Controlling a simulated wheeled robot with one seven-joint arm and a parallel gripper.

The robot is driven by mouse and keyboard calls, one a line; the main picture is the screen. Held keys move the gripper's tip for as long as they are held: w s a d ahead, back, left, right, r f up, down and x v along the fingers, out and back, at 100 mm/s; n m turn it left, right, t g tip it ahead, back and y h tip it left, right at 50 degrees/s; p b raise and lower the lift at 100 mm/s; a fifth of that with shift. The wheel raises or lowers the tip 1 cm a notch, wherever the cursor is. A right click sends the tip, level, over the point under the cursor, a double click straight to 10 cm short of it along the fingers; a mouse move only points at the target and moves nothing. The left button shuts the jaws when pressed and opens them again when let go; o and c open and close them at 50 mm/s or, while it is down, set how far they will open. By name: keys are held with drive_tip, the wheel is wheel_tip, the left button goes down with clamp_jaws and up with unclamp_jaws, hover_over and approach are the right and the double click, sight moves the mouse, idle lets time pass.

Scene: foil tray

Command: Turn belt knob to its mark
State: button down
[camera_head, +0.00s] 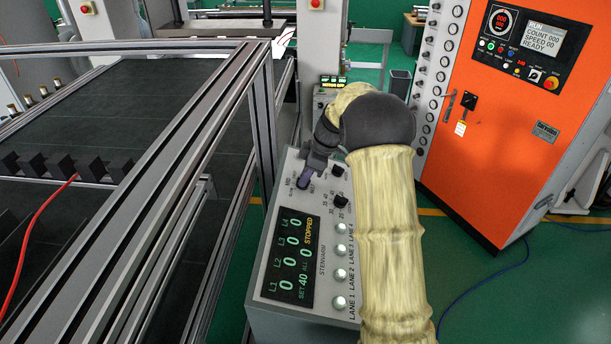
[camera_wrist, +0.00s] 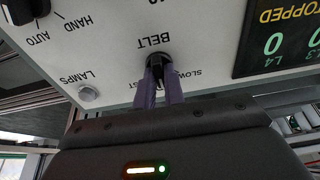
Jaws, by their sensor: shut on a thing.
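The black belt knob (camera_wrist: 156,62) sits on the light panel under the printed word BELT in the wrist view, which shows the panel upside down. My gripper (camera_wrist: 158,88) has its two purple fingers on either side of the knob, closed on it. The word SLOW shows beside the right finger; the lettering by the left finger is partly covered. My fingers hide much of the knob, so I cannot tell its pointing direction. In the head view my gripper (camera_head: 305,178) is at the panel's upper left, and the knob is hidden there.
The console (camera_head: 255,312) has a display reading STOPPED (camera_head: 290,262), several lane buttons (camera_head: 340,275) and other black knobs (camera_head: 342,201). A HAND/AUTO knob (camera_wrist: 26,8) and a LAMPS button (camera_wrist: 88,93) are nearby. A metal frame (camera_head: 262,110) stands left; an orange cabinet (camera_head: 500,150) stands right.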

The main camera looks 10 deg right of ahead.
drive_tip(key=shift+m+b, duration=0.5)
drive_tip(key=shift+b, duration=0.05)
drive_tip(key=shift+f+m+b, duration=0.1)
drive_tip(key=shift+m+b, duration=0.2)
drive_tip(key=m+b, duration=0.2)
drive_tip(key=m, duration=0.3)
drive_tip(key=m+b, duration=0.1)
drive_tip(key=m, duration=0.2)
drive_tip(key=shift+r+m+t+h, duration=0.2)
drive_tip(key=shift+m+t+h, duration=0.1)
drive_tip(key=shift+t, duration=0.1)
drive_tip(key=c, duration=1.5)
unclamp_jaws()
drive_tip(key=p+v, duration=0.4)
drive_tip(key=v, duration=1.3)
drive_tip(key=shift+d+r+p, duration=0.15)
drive_tip(key=shift+p, duration=0.2)
